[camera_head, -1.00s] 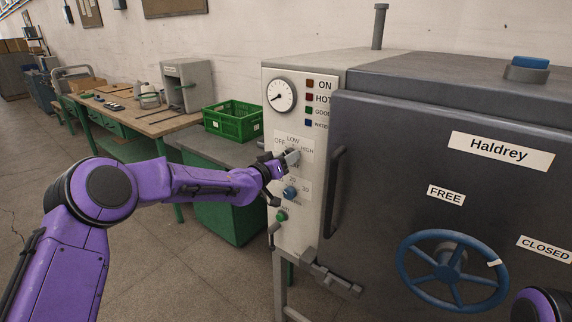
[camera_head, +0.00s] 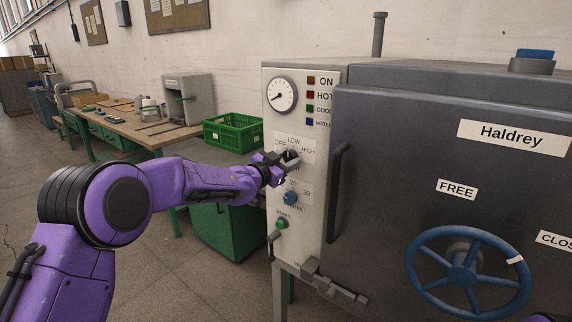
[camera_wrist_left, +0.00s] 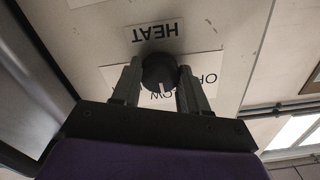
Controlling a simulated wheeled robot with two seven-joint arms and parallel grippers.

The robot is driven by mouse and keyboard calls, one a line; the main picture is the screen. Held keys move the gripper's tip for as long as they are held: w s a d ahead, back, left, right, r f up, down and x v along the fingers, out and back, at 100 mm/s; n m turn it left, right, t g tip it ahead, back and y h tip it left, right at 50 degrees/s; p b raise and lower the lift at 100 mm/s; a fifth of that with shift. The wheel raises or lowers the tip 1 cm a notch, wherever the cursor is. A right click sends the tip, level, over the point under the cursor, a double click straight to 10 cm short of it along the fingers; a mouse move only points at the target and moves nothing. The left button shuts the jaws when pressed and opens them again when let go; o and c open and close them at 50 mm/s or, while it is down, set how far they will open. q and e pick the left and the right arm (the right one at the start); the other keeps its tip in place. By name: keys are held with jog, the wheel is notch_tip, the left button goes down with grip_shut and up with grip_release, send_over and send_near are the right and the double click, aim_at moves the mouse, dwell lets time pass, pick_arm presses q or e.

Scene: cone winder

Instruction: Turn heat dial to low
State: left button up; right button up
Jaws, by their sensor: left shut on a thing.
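The heat dial (camera_head: 291,155) is a dark knob on the pale control panel, with OFF, LOW and HIGH printed around it. My left gripper (camera_head: 286,158) reaches it from the left. In the left wrist view the black dial (camera_wrist_left: 158,70) sits between the two fingers of my left gripper (camera_wrist_left: 160,84), which are shut on it. That view is upside down to the HEAT label (camera_wrist_left: 155,31). The dial's white mark points to the partly hidden LOW print (camera_wrist_left: 165,97). My right gripper is out of view.
Below the dial are a blue knob (camera_head: 291,198) and a green start button (camera_head: 282,224). A gauge (camera_head: 281,95) is above. The door handle (camera_head: 338,192) stands close on the right. A green crate (camera_head: 232,133) sits on a cabinet behind my left arm.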

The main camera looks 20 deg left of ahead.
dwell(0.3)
pick_arm(q)
jog(key=o, duration=1.1)
jog(key=shift+c, duration=0.2)
jog(key=shift+s, duration=0.1)
jog(key=shift+s+a+b, duration=0.2)
jog(key=shift+s+b, duration=0.1)
jog(key=shift+b, duration=0.1)
jog(key=b+v, duration=0.3)
jog(key=v, duration=0.6)
jog(key=shift+s, duration=0.35)
jog(key=shift+a+r, duration=0.1)
jog(key=shift+r, duration=0.1)
